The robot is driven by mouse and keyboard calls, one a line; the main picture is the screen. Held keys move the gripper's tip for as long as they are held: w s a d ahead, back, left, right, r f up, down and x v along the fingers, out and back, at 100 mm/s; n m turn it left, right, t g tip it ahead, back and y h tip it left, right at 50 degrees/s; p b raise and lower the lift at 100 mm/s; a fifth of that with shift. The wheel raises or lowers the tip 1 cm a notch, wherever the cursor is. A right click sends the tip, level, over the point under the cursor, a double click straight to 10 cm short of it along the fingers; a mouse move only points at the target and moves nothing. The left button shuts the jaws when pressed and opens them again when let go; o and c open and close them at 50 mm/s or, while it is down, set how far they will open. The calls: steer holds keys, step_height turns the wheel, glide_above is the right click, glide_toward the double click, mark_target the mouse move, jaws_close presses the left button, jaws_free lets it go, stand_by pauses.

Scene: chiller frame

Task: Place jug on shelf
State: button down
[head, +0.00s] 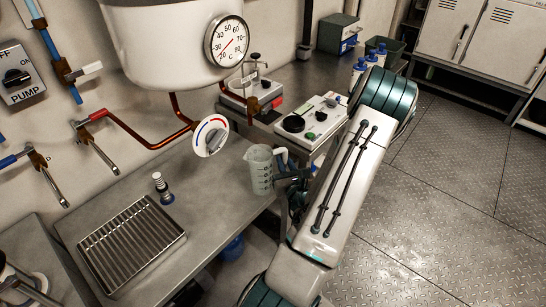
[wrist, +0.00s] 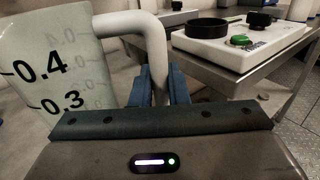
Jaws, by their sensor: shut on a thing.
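The jug (head: 259,170) is a pale translucent measuring jug with black markings. In the head view it is upright at the right part of the steel counter, below the dial knob. I cannot tell whether its base touches the counter. My gripper (head: 289,178) is to its right, partly hidden by my arm. In the wrist view the jug (wrist: 55,65) fills the left side, and my gripper's blue fingers (wrist: 160,87) are shut on its handle. No shelf is clearly identifiable; a low rack (head: 475,78) stands under the lockers at the back right.
A tank with a gauge (head: 228,41) and copper pipes hang above. A white device (head: 312,122) stands behind the jug. Open floor (head: 440,190) lies to the right.

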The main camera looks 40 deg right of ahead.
steer(key=shift+w+d+f+b, duration=0.15)
steer(key=shift+w+f+b, duration=0.15)
steer(key=shift+b, duration=0.25)
steer(key=shift+w+d+f+p, duration=0.25)
steer(key=shift+w+d+f, duration=0.4)
steer(key=shift+w, duration=0.85)
steer(key=shift+w+d+f+p, duration=0.3)
steer(key=shift+w+d, duration=0.7)
steer(key=shift+w, duration=0.55)
steer(key=shift+w+d+f+p, duration=0.2)
steer(key=shift+w+d+f, duration=0.45)
steer(key=shift+w, duration=0.85)
steer(key=shift+d+r, duration=0.1)
steer(key=shift+d, duration=0.05)
steer(key=c, duration=1.4)
jaws_free()
